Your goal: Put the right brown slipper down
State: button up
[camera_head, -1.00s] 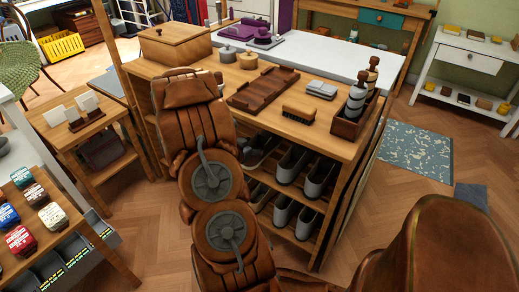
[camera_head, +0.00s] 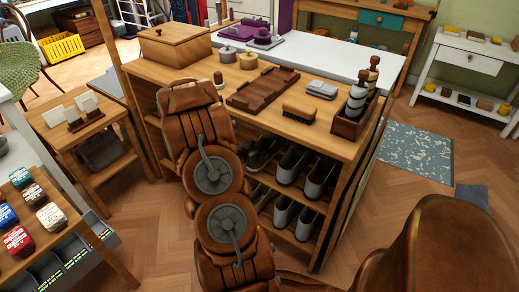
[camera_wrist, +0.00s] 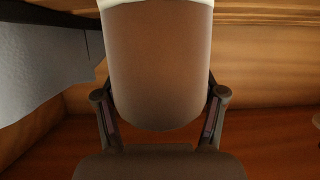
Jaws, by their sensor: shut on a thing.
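The brown slipper (camera_wrist: 158,65) fills the middle of the wrist view, its rounded brown end toward me and a pale edge at the top. My gripper (camera_wrist: 160,97) is shut on it, with one finger at each side. In the head view my arm hides the gripper and most of the left part of the shoe rack (camera_head: 303,229). I cannot tell there whether the slipper touches a shelf. In the wrist view wooden surfaces lie behind and below the slipper.
A grey surface (camera_wrist: 45,75), perhaps a shoe, is close on the left in the wrist view. Several grey shoes (camera_head: 318,178) fill the rack's right side. On top are a wooden tray (camera_head: 262,90), a brush (camera_head: 299,114) and a bottle caddy (camera_head: 347,127).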

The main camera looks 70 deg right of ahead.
jog(key=o, duration=1.6)
jog(key=shift+c, duration=0.2)
jog(key=p+v, duration=0.1)
jog(key=v, duration=1.1)
